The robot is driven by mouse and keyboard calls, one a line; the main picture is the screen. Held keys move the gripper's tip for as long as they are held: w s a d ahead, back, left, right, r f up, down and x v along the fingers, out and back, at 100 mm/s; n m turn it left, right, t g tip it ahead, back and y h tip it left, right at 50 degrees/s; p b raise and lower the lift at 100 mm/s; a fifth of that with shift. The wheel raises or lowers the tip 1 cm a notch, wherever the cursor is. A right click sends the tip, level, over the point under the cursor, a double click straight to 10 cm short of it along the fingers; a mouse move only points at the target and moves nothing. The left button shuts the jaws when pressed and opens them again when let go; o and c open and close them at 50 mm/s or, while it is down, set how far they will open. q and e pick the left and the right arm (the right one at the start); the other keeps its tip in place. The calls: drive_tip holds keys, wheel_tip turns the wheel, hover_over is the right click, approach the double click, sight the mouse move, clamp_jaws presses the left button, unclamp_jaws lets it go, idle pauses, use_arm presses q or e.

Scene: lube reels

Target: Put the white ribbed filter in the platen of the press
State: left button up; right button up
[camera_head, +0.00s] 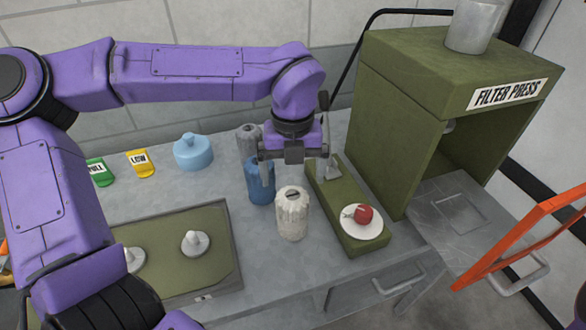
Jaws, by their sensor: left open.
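The white ribbed filter (292,216) stands upright on the grey bench, with a dark slot in its top. My left gripper (297,172) is open above and slightly behind it, with its fingers pointing down and apart. I cannot tell whether a finger touches anything. The green press (400,110), labelled FILTER PRESS, stands at the right. A grey metal plate with a square outline (458,212), which looks like its platen, lies at its open front and is empty. My right gripper is not in view.
A blue ribbed filter (259,182) and a grey one (248,140) stand close by. A green base (335,205) with a white disc and red knob (363,214) lies between filter and press. A light-blue jar (193,152) stands behind. An orange bar (520,240) rises at right.

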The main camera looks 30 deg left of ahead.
use_arm(q)
drive_tip(key=shift+r, duration=0.5)
drive_tip(key=shift+f+n, duration=0.1)
drive_tip(key=shift+n, duration=0.3)
drive_tip(key=f+n, duration=0.1)
drive_tip(key=n, duration=0.1)
drive_tip(key=n+b, duration=0.1)
drive_tip(key=n, duration=0.1)
drive_tip(key=shift+s+a+f, duration=0.1)
drive_tip(key=shift+a+f, duration=0.05)
drive_tip(key=shift+f, duration=0.2)
drive_tip(key=shift+f+n, duration=0.3)
drive_tip(key=shift+n, duration=0.2)
wheel_tip(320, 180, down, 9)
drive_tip(key=shift+f+p, duration=0.15)
drive_tip(key=shift+p, duration=0.65)
drive_tip(key=shift+a+f, duration=0.1)
drive_tip(key=shift+f, duration=0.35)
drive_tip(key=c, duration=1.2)
drive_tip(key=shift+r, duration=0.15)
